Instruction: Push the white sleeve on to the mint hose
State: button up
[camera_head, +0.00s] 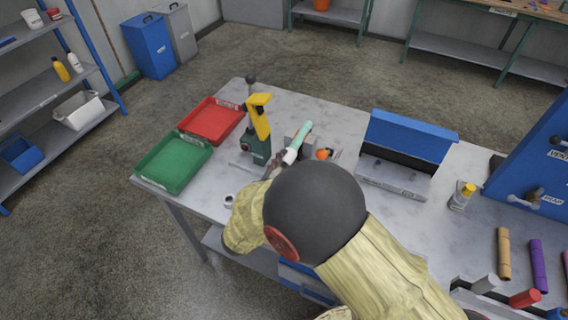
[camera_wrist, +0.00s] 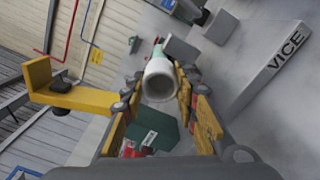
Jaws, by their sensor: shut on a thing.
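The white sleeve (camera_head: 290,156) is a short ring-like tube at the near end of the mint hose (camera_head: 301,134). In the wrist view the white sleeve (camera_wrist: 160,78) faces me with its open end, and a little of the mint hose (camera_wrist: 157,51) shows right behind it, roughly in line. My gripper (camera_wrist: 159,92) is shut on the sleeve, one yellow-padded finger on each side. In the head view my gripper (camera_head: 275,168) is partly hidden by my arm. How far the sleeve sits over the hose I cannot tell.
A green-and-yellow press (camera_head: 258,130) stands just left of the hose. A grey vice block (camera_wrist: 182,49) is beside the hose. Red (camera_head: 211,120) and green (camera_head: 172,162) trays lie left; a blue-lidded box (camera_head: 413,136) is right. A small ring (camera_head: 229,200) lies near the front edge.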

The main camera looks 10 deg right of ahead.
aim_at(288, 154)
jog(key=shift+w+d, duration=0.2)
jog(key=shift+w, duration=0.1)
dwell(0.5)
jog(key=shift+o, duration=0.2)
jog(key=shift+w+d+r+b, duration=0.15)
jog(key=shift+w+r+b, duration=0.2)
jog(key=shift+r, duration=0.1)
dwell(0.4)
jog(key=shift+w+r, duration=0.1)
jog(key=shift+w, duration=0.05)
grip_shut()
jog(key=shift+w+d, duration=0.4)
jog(key=shift+w, duration=0.05)
jog(key=shift+s+a, duration=0.15)
jog(key=shift+f+v, duration=0.2)
jog(key=shift+v, duration=0.95)
jog(key=shift+f+v, duration=0.15)
jog(key=shift+v, duration=0.7)
jog(key=shift+f+v, duration=0.15)
jog(key=shift+v, duration=0.65)
